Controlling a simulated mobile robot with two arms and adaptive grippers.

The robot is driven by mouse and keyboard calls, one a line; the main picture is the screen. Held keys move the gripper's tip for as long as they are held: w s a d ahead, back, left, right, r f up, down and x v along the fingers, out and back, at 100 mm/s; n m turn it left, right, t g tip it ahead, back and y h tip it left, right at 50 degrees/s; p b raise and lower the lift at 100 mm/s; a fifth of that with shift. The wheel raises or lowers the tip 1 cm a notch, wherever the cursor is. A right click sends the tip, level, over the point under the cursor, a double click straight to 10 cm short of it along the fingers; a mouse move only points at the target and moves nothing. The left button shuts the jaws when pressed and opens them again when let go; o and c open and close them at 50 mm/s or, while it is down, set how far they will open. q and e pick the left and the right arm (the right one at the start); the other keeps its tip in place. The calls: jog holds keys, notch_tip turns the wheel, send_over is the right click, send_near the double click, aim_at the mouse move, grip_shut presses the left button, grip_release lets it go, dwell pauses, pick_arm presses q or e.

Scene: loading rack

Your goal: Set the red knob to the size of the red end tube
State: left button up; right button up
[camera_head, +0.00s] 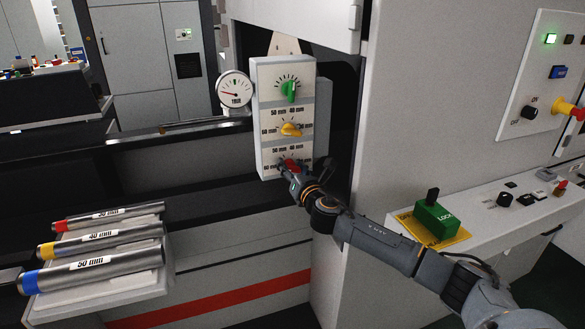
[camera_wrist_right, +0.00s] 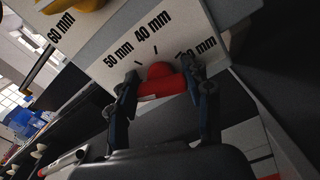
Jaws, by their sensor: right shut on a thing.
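The red knob (camera_head: 289,163) is the lowest of three knobs on a pale panel (camera_head: 267,104). My right gripper (camera_head: 294,171) is shut on the red knob. The wrist view shows the red knob (camera_wrist_right: 160,80) between the two fingers of my right gripper (camera_wrist_right: 159,88). Marks for 50 mm and 40 mm show above it; a third mark at right is partly hidden by a finger. I cannot tell exactly which mark the knob points to. The red end tube (camera_head: 110,217) lies at the back of the left rack; its small label seems to read 50 mm. My left gripper is out of view.
A green knob (camera_head: 290,90) and a yellow knob (camera_head: 290,129) sit above. A round gauge (camera_head: 234,90) is beside the panel. Yellow-end (camera_head: 105,239) and blue-end (camera_head: 95,271) tubes share the rack. A green LOCK block (camera_head: 436,220) stands on the right ledge.

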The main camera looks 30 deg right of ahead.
jog(key=m, duration=0.4)
jog(key=shift+d+f, duration=0.1)
jog(key=m, duration=0.8)
jog(key=shift+d+f, duration=0.1)
jog(key=shift+f, duration=0.05)
jog(key=m+p, duration=0.1)
jog(key=m, duration=0.3)
jog(key=m+p, duration=0.1)
jog(key=m, duration=0.5)
jog(key=shift+f+p, duration=0.2)
jog(key=shift+p, duration=0.1)
jog(key=m+p, duration=0.1)
jog(key=m, duration=0.2)
jog(key=m+p, duration=0.1)
jog(key=m, duration=0.2)
jog(key=shift+a+f+m, duration=0.2)
jog(key=shift+m, duration=0.2)
jog(key=o, duration=1.2)
